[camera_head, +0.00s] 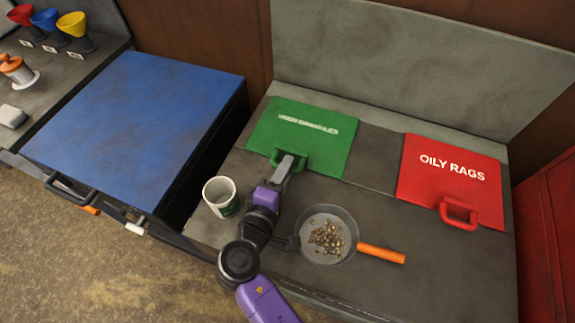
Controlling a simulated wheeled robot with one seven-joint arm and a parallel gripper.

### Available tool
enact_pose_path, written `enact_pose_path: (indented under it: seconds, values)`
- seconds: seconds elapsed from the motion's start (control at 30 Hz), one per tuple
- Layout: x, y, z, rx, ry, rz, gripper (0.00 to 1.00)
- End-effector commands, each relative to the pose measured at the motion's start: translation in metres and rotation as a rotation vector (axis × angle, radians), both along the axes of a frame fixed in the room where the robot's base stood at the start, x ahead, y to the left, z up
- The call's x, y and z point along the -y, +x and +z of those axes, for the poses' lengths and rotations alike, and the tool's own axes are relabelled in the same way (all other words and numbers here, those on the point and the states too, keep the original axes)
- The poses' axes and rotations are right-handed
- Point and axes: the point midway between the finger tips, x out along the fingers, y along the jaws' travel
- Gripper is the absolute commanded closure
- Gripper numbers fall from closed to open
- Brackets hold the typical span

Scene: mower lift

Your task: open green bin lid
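The green bin lid (312,139) lies flat and closed in the grey worktop, with worn white lettering on it. Its green handle (274,157) sticks out at the front left edge. My gripper (284,164) is at the handle, its tip overlapping the handle's right side in the picture. The gripper covers part of the handle. I cannot tell whether the fingers are around the handle or just above it, nor whether they are open or shut.
A red lid marked OILY RAGS (444,171) is at the right. A pan with an orange handle (328,237) holds small brass-coloured bits, right of my arm. A white cup (221,196) stands left of my arm. A blue-topped cabinet (135,125) is farther left. A backboard (420,60) rises behind the lids.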

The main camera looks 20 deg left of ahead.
Motion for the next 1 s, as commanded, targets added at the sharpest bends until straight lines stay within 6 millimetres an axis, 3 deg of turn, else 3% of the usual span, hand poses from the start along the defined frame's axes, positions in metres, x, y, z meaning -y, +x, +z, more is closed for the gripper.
enact_pose_path:
  seconds: [0.13,0.43,0.47,0.63,1.0]
  values:
    - [0.0010,0.0120,-0.0022,0.000,0.001,0.000,0.64]
    - [0.0014,0.0147,-0.0033,0.000,0.001,0.000,0.64]
    - [0.0014,0.0147,-0.0033,0.000,0.001,0.000,0.66]
    - [0.0013,0.0146,-0.0032,0.000,0.001,0.000,0.99]
    - [0.0012,0.0143,-0.0034,0.000,0.000,0.000,1.00]
